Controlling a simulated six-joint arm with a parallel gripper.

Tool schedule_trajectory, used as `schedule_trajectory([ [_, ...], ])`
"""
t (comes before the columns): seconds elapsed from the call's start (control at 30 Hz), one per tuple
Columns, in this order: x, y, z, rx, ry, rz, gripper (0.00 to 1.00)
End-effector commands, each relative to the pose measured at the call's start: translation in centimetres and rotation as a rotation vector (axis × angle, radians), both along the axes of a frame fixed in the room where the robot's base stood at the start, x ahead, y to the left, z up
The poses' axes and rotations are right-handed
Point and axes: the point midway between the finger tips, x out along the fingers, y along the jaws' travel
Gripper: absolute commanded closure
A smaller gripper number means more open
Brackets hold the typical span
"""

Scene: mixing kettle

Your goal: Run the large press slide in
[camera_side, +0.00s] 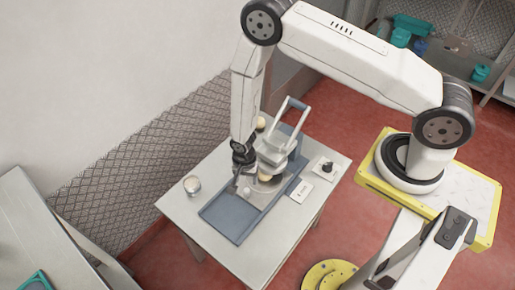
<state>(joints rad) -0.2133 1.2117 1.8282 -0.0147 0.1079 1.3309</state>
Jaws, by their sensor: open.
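The press (276,155) is a light grey device with a U-shaped handle (291,104) that rises at its back. It stands on a long blue-grey base (233,220) on the table. My gripper (243,167) points down just left of the press, close above the base. Its jaws are open and small in this view. I cannot tell whether they touch the press or a part of its slide. The parts between the gripper and the press are partly hidden.
A small metal cup (192,185) stands on the white table (260,262) at the left. A dark knob on a white plate (327,168) and a white card (301,191) lie right of the base. A mesh wall (150,165) runs behind the table.

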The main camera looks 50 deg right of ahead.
Motion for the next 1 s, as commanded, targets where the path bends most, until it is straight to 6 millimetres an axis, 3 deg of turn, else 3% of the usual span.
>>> schedule_trajectory([
  [0.37, 0.0, 0.0, -0.9, 0.0, 0.001, 0.002, 0.31],
  [1.0, -0.1, 0.0, -6.7, 0.0, 0.001, 0.003, 0.31],
])
